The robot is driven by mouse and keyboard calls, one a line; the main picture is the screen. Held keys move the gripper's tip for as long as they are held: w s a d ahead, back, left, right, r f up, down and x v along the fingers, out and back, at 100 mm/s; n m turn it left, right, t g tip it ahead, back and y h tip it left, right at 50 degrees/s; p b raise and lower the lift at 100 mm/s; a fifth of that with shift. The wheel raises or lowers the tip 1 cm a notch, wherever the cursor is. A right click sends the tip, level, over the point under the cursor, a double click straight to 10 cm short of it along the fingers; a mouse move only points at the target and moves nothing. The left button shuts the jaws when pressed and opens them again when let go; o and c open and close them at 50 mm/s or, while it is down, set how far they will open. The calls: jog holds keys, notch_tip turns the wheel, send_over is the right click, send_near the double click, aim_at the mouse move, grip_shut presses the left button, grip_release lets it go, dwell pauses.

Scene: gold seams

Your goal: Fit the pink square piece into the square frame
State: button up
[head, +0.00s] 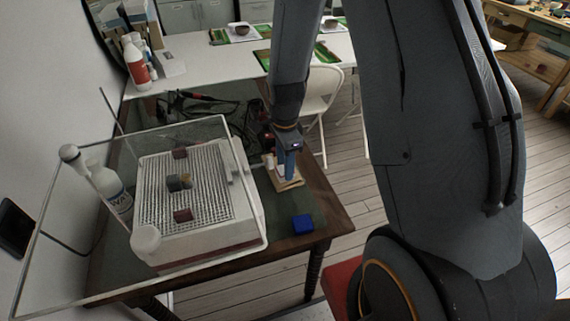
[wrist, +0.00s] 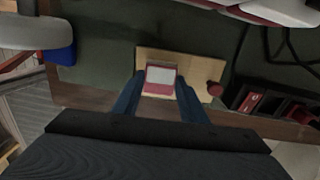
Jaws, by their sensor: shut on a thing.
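My gripper (wrist: 160,84) is closed on a small pink square piece (wrist: 158,89), one blue finger on each side in the wrist view. The piece shows a pale grey-white upper face and a pink-red near edge. It is over a light wooden board (wrist: 203,68); I cannot tell whether it touches the board. In the head view my gripper (head: 287,172) points down at the wooden board (head: 296,184) on the dark table, and its fingers hide the piece. I cannot make out the square frame clearly in either view.
A dark red knob (wrist: 215,89) is at the board's right edge in the wrist view. A blue block (head: 302,224) lies nearer on the table (head: 335,213). A white machine with a ribbed top (head: 205,185) holds several small blocks at left, beside a bottle (head: 110,190).

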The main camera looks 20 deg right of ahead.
jog(key=shift+f, duration=0.5)
dwell(0.8)
jog(key=o, duration=0.9)
jog(key=shift+o, duration=0.2)
jog(key=shift+r, duration=0.15)
jog(key=shift+r+p, duration=2.55)
jog(key=shift+r, duration=0.85)
